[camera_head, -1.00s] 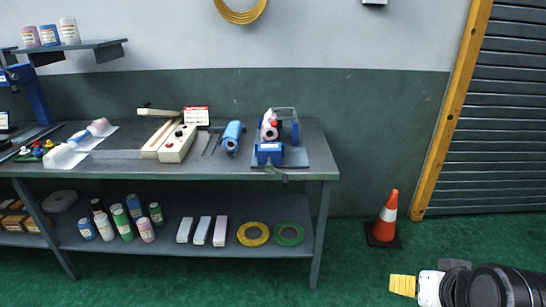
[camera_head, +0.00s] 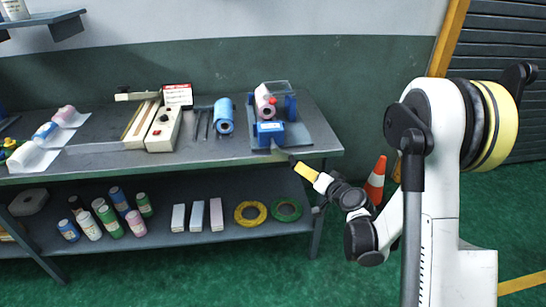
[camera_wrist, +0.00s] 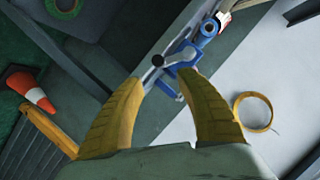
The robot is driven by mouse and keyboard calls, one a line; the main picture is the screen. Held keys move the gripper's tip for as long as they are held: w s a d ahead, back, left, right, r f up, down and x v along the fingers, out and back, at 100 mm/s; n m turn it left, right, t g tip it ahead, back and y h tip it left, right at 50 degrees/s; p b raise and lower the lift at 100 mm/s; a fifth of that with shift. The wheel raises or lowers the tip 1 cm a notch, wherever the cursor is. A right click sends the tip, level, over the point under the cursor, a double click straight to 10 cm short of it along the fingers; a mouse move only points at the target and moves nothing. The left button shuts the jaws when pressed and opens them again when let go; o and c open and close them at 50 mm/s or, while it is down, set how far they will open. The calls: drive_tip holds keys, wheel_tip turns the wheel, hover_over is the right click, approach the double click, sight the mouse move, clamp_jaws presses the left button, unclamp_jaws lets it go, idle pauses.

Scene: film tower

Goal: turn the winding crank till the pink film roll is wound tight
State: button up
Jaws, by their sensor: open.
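The winder sits at the right end of the bench, with a blue block (camera_head: 268,134) at its front and the pink film roll (camera_head: 264,101) behind it. The winding crank (camera_wrist: 170,60) shows in the wrist view with a dark knob (camera_wrist: 157,60) at its end. My gripper (camera_head: 296,165) is at the bench's front right edge, close to the crank. In the wrist view my gripper (camera_wrist: 160,77) is open, its two yellow fingers apart, with the knob just beyond and between the tips. I cannot tell whether they touch it. The film's tightness is too small to judge.
A blue roll (camera_head: 224,116) and a white sealer (camera_head: 163,128) stand left of the winder on the bench (camera_head: 97,160). The lower shelf holds bottles, boxes and tape rings (camera_head: 287,209). An orange cone (camera_head: 376,180) stands on the floor behind my arm.

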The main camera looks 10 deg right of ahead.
sight(293, 162)
drive_tip(key=b+x, duration=0.3)
drive_tip(key=x, duration=0.7)
drive_tip(key=shift+f, duration=0.2)
drive_tip(key=shift+w+a, duration=0.1)
drive_tip(key=shift+w, duration=0.35)
clamp_jaws()
